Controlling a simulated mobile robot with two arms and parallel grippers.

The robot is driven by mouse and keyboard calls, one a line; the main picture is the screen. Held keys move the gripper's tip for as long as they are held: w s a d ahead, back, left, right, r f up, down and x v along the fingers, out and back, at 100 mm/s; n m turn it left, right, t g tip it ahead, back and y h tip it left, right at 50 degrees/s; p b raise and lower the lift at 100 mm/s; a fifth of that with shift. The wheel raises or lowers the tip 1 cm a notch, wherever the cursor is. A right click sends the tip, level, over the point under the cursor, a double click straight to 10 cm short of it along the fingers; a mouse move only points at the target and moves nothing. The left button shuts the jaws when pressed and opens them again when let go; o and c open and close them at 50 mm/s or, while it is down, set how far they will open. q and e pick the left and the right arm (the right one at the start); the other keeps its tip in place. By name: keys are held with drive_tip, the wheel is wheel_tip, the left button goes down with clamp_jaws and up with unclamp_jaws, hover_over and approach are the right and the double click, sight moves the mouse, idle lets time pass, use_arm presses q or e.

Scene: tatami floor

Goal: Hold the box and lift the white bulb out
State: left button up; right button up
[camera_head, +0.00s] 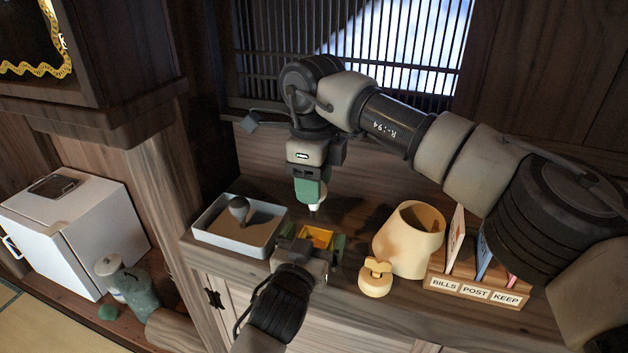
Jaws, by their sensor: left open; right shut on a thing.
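The small yellow-orange box (318,233) stands on the wooden shelf, with its inside partly visible. My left gripper (312,242) comes from below. Its green fingers are open on either side of the box; I cannot tell whether they touch it. My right gripper (312,200) points down above the box, shut on the white bulb (315,210). Only a small pale part of the bulb shows below the green fingers. The bulb appears just above the box's back edge; I cannot tell whether it is fully clear of it.
A pale tray (205,238) holding a grey bulb-shaped thing (238,206) is left of the box. To the right are a cream pot (425,228), a small tan piece (375,281) and a letter rack (455,287). A slatted window (290,40) is behind.

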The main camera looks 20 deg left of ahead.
use_arm(q)
drive_tip(key=s, duration=1.2)
drive_tip(key=shift+a, duration=0.2)
use_arm(e)
drive_tip(key=shift+s, duration=0.1)
